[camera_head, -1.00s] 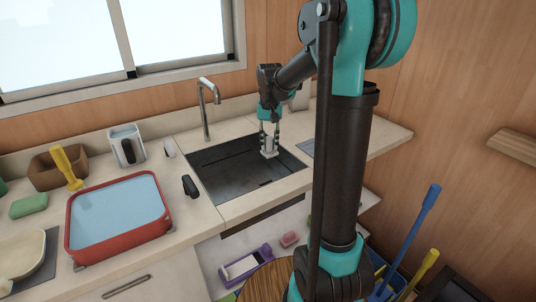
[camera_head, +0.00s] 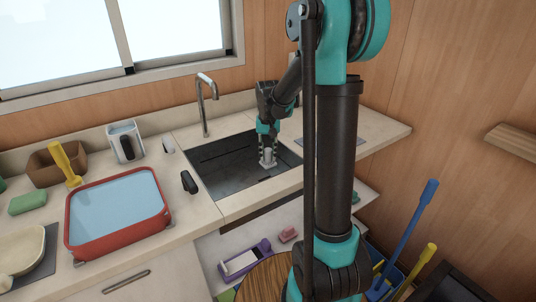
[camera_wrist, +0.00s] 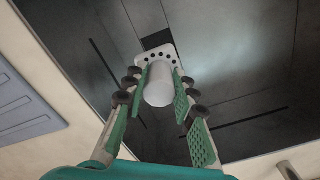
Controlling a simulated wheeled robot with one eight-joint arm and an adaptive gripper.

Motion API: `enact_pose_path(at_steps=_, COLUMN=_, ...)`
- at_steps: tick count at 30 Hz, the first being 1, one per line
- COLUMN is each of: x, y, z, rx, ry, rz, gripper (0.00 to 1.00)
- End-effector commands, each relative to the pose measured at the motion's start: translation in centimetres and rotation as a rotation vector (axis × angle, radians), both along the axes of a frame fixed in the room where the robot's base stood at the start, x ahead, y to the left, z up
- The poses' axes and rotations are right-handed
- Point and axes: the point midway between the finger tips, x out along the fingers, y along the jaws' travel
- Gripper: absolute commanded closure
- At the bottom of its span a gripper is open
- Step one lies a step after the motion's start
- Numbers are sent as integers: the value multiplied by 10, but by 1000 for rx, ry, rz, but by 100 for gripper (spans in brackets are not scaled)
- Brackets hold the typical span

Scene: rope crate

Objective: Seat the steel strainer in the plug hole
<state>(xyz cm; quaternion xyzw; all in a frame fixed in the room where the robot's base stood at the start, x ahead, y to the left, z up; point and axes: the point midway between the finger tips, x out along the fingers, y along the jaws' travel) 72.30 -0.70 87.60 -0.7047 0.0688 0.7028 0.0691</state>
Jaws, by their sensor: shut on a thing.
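The steel strainer (camera_wrist: 144,58) is a pale plate with a row of dark holes and a light grey cylindrical knob (camera_wrist: 159,86). My gripper (camera_wrist: 160,82) is shut on the knob, with a green-padded finger on each side. In the head view my gripper (camera_head: 268,152) points down into the dark sink (camera_head: 225,170), with the strainer (camera_head: 268,164) low in its right part. A black square opening (camera_wrist: 157,38), seemingly the plug hole, shows just beyond the plate's edge, partly covered by it. I cannot tell whether the plate touches the sink floor.
The tap (camera_head: 206,105) rises behind the sink. A red basin of water (camera_head: 118,212), a grey container (camera_head: 125,142) and a black object (camera_head: 189,182) stand on the counter to the left. The sink walls surround my gripper. A ribbed grey panel (camera_wrist: 22,112) lies beside the sink.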

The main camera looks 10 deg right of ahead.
Motion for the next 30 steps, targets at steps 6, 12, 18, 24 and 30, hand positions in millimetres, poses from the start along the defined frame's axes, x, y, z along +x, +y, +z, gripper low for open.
enact_pose_path(at_steps=6, x=0, y=0, z=-7, rx=-1, ry=0, rz=0, gripper=100)
enact_pose_path(at_steps=12, x=0, y=0, z=-23, rx=-1, ry=0, rz=0, gripper=100)
enact_pose_path(at_steps=18, x=0, y=0, z=-39, rx=-1, ry=0, rz=0, gripper=100)
enact_pose_path(at_steps=24, x=0, y=0, z=-48, rx=-1, ry=0, rz=0, gripper=100)
enact_pose_path(at_steps=30, x=0, y=0, z=-50, rx=-1, ry=0, rz=0, gripper=100)
